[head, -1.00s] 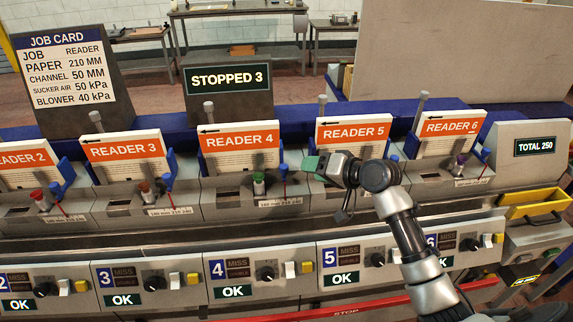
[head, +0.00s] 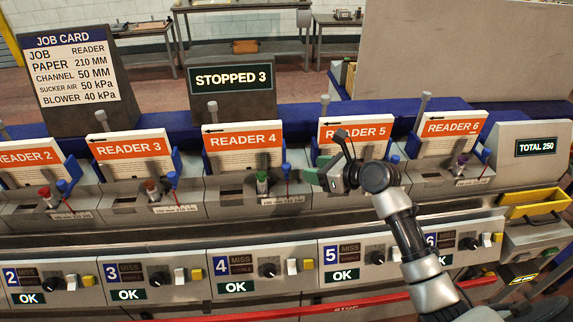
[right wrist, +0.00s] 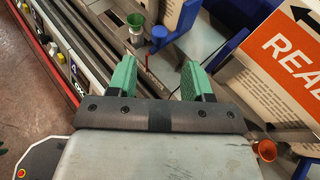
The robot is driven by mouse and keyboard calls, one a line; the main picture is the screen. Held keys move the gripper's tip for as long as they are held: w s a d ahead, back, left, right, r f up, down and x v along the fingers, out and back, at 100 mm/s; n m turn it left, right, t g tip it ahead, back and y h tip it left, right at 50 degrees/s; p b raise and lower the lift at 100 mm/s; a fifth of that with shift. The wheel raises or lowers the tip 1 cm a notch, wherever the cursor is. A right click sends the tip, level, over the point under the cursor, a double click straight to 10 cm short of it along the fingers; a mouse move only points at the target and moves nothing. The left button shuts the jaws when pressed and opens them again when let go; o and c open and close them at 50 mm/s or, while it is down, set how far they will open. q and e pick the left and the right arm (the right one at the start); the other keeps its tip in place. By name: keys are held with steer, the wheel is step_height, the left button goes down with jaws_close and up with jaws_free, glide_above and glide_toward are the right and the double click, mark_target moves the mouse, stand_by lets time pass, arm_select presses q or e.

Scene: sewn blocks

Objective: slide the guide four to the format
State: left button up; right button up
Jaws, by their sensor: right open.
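Station four holds the READER 4 stack (head: 243,140). In front of it is a green knob (head: 262,183); to its right is a blue-topped part (head: 286,170), likely guide four, above a small scale label (head: 283,201). The job card (head: 67,68) reads paper 210 MM. My right gripper (head: 316,176), with green fingertips, is open and empty, to the right of the blue-topped part and in front of READER 5. In the right wrist view, the green knob (right wrist: 135,22) and blue top (right wrist: 159,33) lie beyond the open fingers (right wrist: 160,84). My left gripper is out of view.
The READER 5 stack (head: 354,132) stands close behind my right gripper. Stations two, three and six have similar stacks and knobs. The control panels (head: 245,271) run along the front, above a red STOP bar (head: 345,308). A sign (head: 231,79) reads STOPPED 3.

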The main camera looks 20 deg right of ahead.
mark_target(287, 166)
steer(key=x, duration=1)
steer(key=shift+w+a+f, duration=0.1)
steer(key=shift+w+a, duration=0.1)
steer(key=shift+w, duration=0.1)
jaws_close()
